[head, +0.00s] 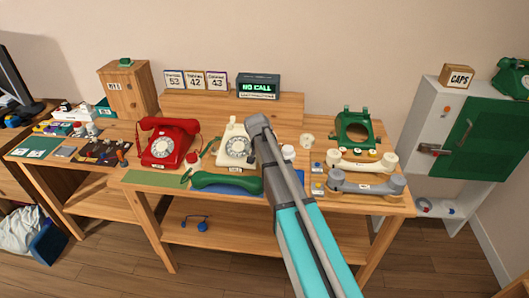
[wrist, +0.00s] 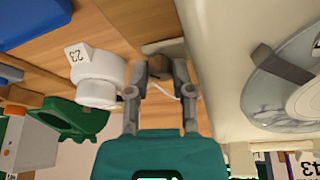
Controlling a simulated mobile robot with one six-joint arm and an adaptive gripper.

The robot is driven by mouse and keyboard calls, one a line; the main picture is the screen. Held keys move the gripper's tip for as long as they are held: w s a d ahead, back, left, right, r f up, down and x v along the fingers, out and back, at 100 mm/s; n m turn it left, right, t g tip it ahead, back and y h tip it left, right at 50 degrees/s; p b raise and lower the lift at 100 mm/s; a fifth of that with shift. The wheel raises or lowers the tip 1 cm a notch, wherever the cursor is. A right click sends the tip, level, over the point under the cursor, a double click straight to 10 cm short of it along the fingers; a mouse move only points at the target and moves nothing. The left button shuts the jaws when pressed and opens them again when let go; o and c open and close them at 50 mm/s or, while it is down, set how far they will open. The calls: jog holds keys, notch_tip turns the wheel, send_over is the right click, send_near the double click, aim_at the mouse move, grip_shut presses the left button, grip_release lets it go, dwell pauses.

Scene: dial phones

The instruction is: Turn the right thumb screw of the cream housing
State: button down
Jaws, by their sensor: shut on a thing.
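The cream housing (head: 235,146) is a dial phone body on the bench, left of my arm in the head view. In the wrist view the cream housing (wrist: 215,85) fills the right side, with its dial (wrist: 285,85). My gripper (wrist: 160,68) is beside the housing, its fingers closed on a small brownish thumb screw (wrist: 158,76), which is mostly hidden between the fingertips. In the head view my arm covers the housing's right side, so fingers and screw are hidden there.
A white round part (wrist: 98,78) with a numbered tag lies close to my fingers. A red phone (head: 168,145) stands left of the housing and a green handset (head: 226,183) in front. Cream and grey handsets (head: 365,187) lie right, with a green frame (head: 355,128) behind.

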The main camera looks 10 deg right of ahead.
jog(key=shift+a+m+g+h, duration=0.1)
jog(key=shift+m+g+h, duration=0.25)
jog(key=shift+m, duration=0.85)
jog(key=shift+c, duration=2.4)
grip_release()
jog(key=shift+w, duration=0.1)
jog(key=shift+c, duration=0.3)
